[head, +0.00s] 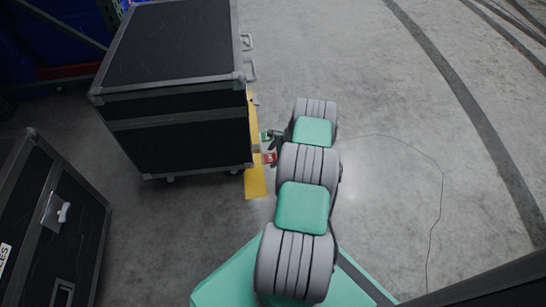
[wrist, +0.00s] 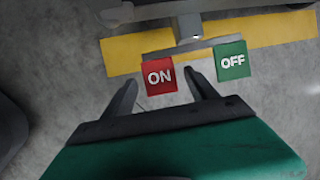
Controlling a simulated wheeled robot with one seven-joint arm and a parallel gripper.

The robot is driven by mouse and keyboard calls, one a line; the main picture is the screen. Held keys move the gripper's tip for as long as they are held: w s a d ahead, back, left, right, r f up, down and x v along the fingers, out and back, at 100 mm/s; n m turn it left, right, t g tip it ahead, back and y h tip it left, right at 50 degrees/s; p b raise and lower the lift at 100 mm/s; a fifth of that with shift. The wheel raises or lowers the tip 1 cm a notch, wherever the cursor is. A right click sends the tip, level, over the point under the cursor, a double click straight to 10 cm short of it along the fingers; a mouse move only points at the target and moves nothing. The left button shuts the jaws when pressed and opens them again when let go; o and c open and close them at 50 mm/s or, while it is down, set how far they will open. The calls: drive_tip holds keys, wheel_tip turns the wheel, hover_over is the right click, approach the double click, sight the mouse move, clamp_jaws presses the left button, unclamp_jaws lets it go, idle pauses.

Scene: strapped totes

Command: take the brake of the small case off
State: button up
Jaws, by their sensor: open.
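A black case with metal edges (head: 185,140) stands at the upper left, on casters. At its right side is its brake, with a red ON pedal (head: 269,158) and a green OFF pedal (head: 265,137). In the wrist view the red ON pedal (wrist: 160,77) and green OFF pedal (wrist: 232,62) hang from a grey bar (wrist: 190,47). My gripper (wrist: 160,78) is open and empty. Its fingertips lie either side of the ON pedal in the picture; OFF is right of the right finger. Contact cannot be told. My arm partly hides the gripper in the head view.
A second black case (head: 85,225) with a latch stands at the lower left. A yellow floor strip (head: 256,180) runs beside the first case. A thin cable (head: 441,190) lies on the concrete at right.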

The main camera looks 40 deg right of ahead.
clamp_jaws()
idle(0.7)
